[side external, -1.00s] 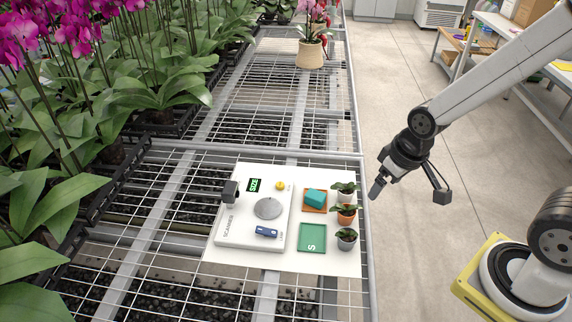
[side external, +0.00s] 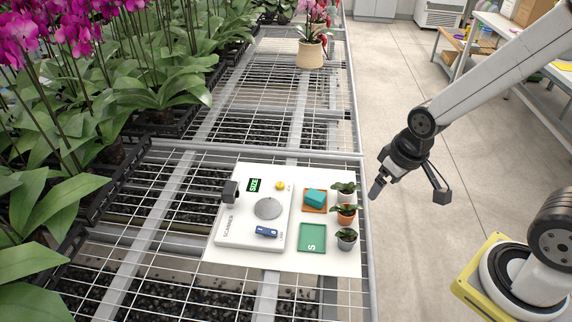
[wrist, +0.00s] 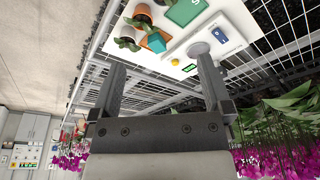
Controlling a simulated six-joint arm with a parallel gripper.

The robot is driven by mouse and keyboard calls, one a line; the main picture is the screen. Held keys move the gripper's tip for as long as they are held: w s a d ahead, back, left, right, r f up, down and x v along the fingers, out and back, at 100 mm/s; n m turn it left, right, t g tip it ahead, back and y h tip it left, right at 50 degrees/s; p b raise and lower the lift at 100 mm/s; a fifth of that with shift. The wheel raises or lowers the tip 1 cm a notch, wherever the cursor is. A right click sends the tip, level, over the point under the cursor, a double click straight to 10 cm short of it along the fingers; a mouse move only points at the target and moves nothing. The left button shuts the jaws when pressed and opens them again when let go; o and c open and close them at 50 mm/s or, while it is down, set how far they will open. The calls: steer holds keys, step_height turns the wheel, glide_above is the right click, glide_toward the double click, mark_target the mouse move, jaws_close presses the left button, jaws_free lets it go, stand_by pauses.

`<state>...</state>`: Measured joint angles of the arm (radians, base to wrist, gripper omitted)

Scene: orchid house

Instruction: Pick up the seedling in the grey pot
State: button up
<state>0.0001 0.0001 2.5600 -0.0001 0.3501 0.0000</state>
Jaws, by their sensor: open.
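The seedling in the grey pot (side external: 347,241) stands upright at the near right of the white board, nearest in a row of three potted seedlings. My gripper (side external: 376,190) hangs in the air to the right of the bench edge, apart from the pots. In the wrist view, my gripper's (wrist: 162,64) two fingers are spread with nothing between them.
An orange-potted seedling (side external: 346,216) and a pale-potted one (side external: 345,195) stand beside it. Left of them are a green S tray (side external: 312,246), a teal block (side external: 315,197) on an orange tray, and a white scanner (side external: 236,228). The board's near right corner is bare.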

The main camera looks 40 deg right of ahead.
stand_by(0.5)
steer(key=m+g+y, duration=0.2)
steer(key=m+g, duration=0.1)
steer(key=m, duration=1.5)
glide_above(347, 237)
steer(key=f, duration=1.7)
steer(key=shift+w+d+f, duration=0.1)
steer(key=shift+d+f, duration=0.2)
steer(key=shift+d, duration=0.1)
steer(key=shift+f, duration=0.1)
steer(key=shift+a+f, duration=0.2)
steer(key=shift+f, duration=0.95)
steer(key=shift+a+f, duration=0.15)
steer(key=shift+f, duration=1.15)
steer(key=shift+a+f, duration=0.15)
steer(key=shift+f, duration=1.15)
